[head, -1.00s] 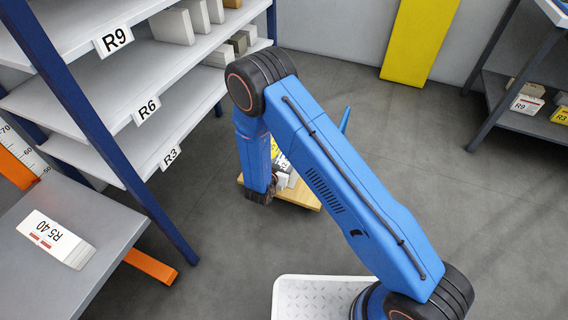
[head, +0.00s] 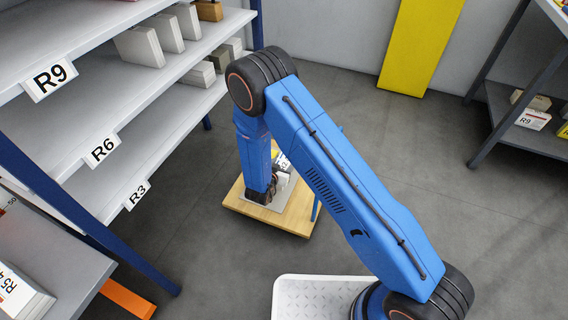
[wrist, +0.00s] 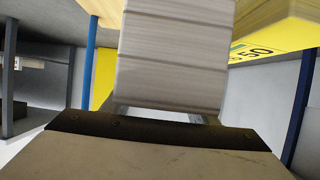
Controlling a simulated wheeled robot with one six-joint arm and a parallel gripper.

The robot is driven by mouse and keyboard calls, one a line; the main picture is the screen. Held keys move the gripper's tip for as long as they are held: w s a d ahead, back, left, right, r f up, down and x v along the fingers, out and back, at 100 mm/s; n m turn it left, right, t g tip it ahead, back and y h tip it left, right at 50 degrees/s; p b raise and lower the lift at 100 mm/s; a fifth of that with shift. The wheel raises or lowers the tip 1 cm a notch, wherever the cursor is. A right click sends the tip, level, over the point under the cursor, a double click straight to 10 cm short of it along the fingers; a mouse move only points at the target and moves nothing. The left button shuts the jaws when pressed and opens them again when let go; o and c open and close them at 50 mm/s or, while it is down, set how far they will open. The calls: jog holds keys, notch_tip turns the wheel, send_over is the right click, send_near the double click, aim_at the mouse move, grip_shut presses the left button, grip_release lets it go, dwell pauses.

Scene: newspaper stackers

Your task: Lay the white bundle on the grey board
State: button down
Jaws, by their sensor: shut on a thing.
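My gripper (head: 262,196) points down over a wooden-topped stand (head: 292,218) in the head view. In the wrist view my gripper (wrist: 165,112) is shut on the white bundle (wrist: 172,58), whose layered, greyish-white edges fill the middle. In the head view the bundle is mostly hidden by my arm. A flat grey patch (head: 284,193) shows on the wooden top beside the gripper and may be the grey board. I cannot tell whether the bundle touches it.
A yellow bundle marked 50 (wrist: 265,50) is close on the right in the wrist view. Shelves labelled R9, R6 and R3 (head: 105,150) stand left, a grey table (head: 50,240) below them. A dark rack (head: 500,130) stands right. Open floor (head: 400,200) lies between.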

jog(key=shift+f, duration=3.85)
jog(key=shift+a+f, duration=0.1)
jog(key=shift+f, duration=0.45)
jog(key=c, duration=0.6)
grip_release()
jog(key=shift+c, duration=0.2)
jog(key=shift+s, duration=0.1)
jog(key=v, duration=1.7)
jog(key=shift+s, duration=0.2)
jog(key=shift+w, duration=0.1)
